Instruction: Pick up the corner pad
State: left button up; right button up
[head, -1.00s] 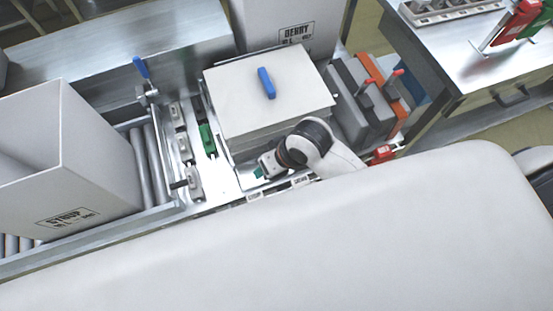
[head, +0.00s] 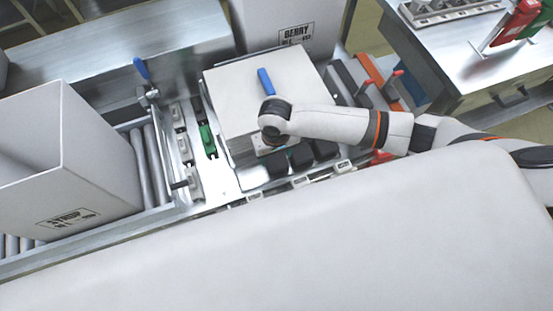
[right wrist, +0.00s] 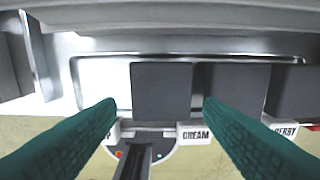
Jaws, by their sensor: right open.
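Several dark block-like pads, which I take to be the corner pads, sit in a row in a metal tray; one (head: 277,163) shows at the left end in the head view. My right gripper (head: 266,148) is at the tray, beside the white sheet stack, pointing down. In the right wrist view its two green fingers (right wrist: 160,103) are open and apart, with one dark pad (right wrist: 162,88) showing between them. A second dark pad (right wrist: 237,88) lies to its right, partly behind the right finger. I cannot tell whether the fingers touch a pad. My left gripper is not in view.
The white sheet stack (head: 235,90) with a blue handle (head: 266,82) stands behind the pads. Labels line the tray's front, one reading DREAM (right wrist: 195,134). A white SYRUP box (head: 100,150) stands on rollers at left. Grey and orange panels (head: 395,95) stand at right.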

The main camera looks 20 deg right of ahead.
aim_at(275, 159)
jog(key=shift+w+f, duration=0.2)
jog(key=shift+f, duration=1.45)
jog(key=shift+w+f, duration=0.2)
jog(key=shift+f, duration=1.45)
jog(key=c, duration=0.6)
